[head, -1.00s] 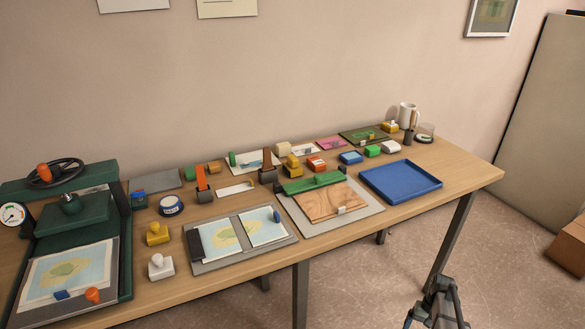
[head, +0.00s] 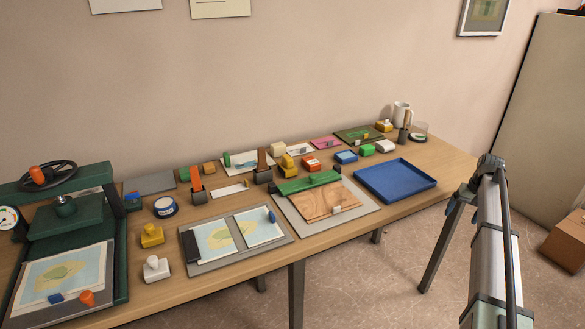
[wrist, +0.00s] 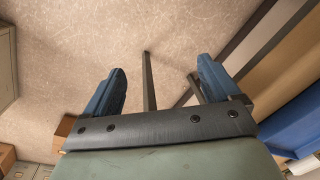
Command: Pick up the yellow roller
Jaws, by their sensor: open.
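Several yellow items lie on the table in the head view. One yellow piece (head: 288,164) with a raised top stands mid-table behind the green bar. A yellow knobbed block (head: 151,235) is at the left front, and a small yellow block (head: 384,125) is at the far right, by the mug. I cannot tell for sure which is the yellow roller. In the wrist view my gripper (wrist: 160,66) is open and empty, its two blue fingers apart over the floor beside the table. No yellow item shows there.
A blue tray (head: 395,190) lies at the table's right; its edge shows at the wrist view's right (wrist: 298,125). A green press (head: 70,215) fills the left end. Boards and small blocks crowd the table. A cardboard box (head: 566,240) stands on the floor at right.

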